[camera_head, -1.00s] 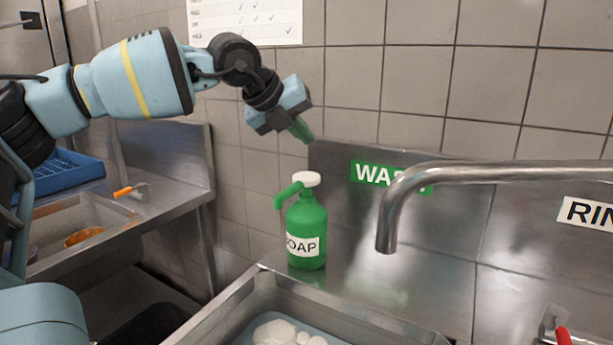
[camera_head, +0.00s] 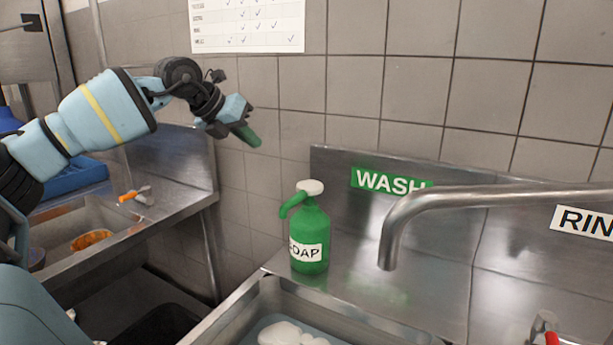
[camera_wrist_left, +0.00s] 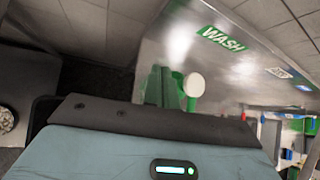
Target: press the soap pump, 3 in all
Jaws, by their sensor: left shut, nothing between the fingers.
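The green soap bottle (camera_head: 310,228) stands upright on the steel ledge at the back left corner of the sink, its SOAP label facing front. Its white pump top (camera_head: 311,187) sits above a green spout that points left. My left gripper (camera_head: 252,139) is shut and empty, up and to the left of the pump, with clear air between them. In the left wrist view the shut green fingers (camera_wrist_left: 158,86) show beside the white pump top (camera_wrist_left: 194,85). My right gripper is not in view.
A steel faucet (camera_head: 440,208) reaches across the right, close to the bottle. The sink (camera_head: 262,296) below holds water and white foam. Another counter with a basin (camera_head: 60,222) and a blue rack (camera_head: 78,178) is at the left. A tiled wall stands behind.

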